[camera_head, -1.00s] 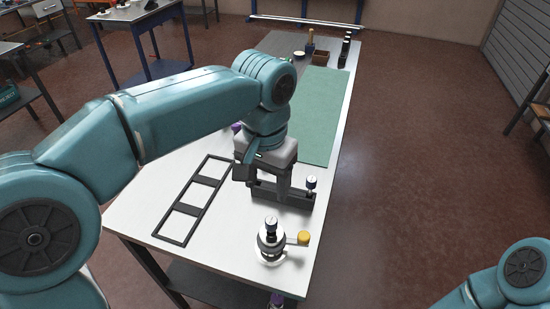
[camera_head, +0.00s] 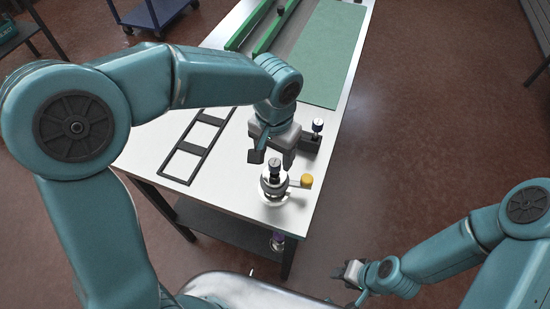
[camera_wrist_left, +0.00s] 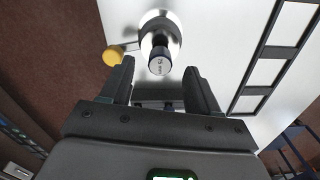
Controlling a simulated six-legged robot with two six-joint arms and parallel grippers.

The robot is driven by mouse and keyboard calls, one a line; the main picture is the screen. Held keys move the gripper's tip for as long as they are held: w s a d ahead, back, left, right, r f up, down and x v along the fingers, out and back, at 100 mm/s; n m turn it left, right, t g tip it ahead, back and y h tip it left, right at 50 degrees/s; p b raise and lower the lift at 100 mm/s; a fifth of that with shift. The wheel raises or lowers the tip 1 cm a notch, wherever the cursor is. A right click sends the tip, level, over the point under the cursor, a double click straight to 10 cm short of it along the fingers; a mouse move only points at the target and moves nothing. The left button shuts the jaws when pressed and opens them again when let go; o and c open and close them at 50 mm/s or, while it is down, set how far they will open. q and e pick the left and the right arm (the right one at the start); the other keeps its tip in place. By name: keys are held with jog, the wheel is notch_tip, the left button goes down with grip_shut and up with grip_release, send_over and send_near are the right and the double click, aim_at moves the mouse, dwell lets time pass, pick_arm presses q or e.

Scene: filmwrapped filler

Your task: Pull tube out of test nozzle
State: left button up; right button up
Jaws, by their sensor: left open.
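The test nozzle (camera_head: 275,186) is a silver and black fitting on a round base, near the front of the white table. A yellow knob (camera_head: 307,180) sticks out at its side. A dark tube with a pale cap (camera_head: 275,162) stands upright in its top; the cap also shows in the left wrist view (camera_wrist_left: 160,66). My left gripper (camera_head: 272,160) is open and empty, its fingers pointing down near the tube's top. In the left wrist view the cap appears between the fingertips, not gripped. My right gripper (camera_head: 350,272) is over the floor at lower right; its jaws are unclear.
A dark rack (camera_head: 309,143) behind the nozzle holds another capped tube (camera_head: 317,126). A flat black frame (camera_head: 184,165) lies on the table to the left. A green mat (camera_head: 328,55) and green rails (camera_head: 268,32) lie farther back. The table's right edge is close to the nozzle.

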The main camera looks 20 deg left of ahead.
aim_at(275, 162)
pick_arm(q)
jog(key=shift+w+f, duration=0.2)
jog(key=shift+f, duration=1.75)
jog(key=shift+s+r, duration=0.1)
jog(key=shift+s, duration=0.15)
jog(key=shift+w, duration=0.2)
jog(key=c, duration=0.9)
jog(key=shift+c, duration=1.1)
jog(key=shift+o, duration=0.7)
grip_shut()
